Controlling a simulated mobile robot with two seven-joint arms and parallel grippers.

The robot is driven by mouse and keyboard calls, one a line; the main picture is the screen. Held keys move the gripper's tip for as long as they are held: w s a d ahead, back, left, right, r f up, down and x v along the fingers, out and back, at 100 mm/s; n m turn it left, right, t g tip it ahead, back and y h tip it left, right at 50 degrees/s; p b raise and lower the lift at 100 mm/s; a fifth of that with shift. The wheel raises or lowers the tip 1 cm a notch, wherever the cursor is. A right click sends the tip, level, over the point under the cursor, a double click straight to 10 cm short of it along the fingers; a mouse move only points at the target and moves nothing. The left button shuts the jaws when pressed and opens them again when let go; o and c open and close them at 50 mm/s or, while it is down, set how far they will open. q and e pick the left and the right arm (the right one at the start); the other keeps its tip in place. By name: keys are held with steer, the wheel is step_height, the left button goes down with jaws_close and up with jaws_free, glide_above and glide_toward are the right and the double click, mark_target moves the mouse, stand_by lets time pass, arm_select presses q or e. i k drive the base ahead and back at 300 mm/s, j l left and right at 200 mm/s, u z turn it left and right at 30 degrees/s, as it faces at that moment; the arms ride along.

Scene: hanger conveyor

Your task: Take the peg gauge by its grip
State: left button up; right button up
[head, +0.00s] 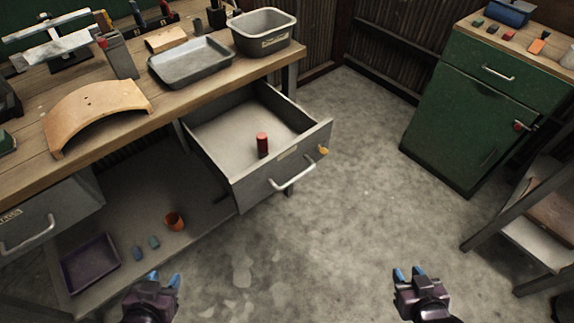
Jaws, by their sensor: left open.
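My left gripper (164,279) is open and empty at the bottom left, below and in front of the drawer. My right gripper (409,273) is at the bottom right over bare floor, its blue fingertips apart with nothing between them. Neither gripper touches the red cylinder.
The drawer front has a handle (292,176). The wooden workbench (115,128) holds a grey tray (190,63), a bin (263,40) and a curved wooden piece (97,104). An orange cup (174,221) sits low at left. A green cabinet (463,120) stands right; floor between is clear.

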mark_target(262, 139)
steer(key=k+l+u, duration=0.1)
steer(key=u, duration=0.3)
steer(key=k+u, duration=0.5)
steer(key=u, duration=0.3)
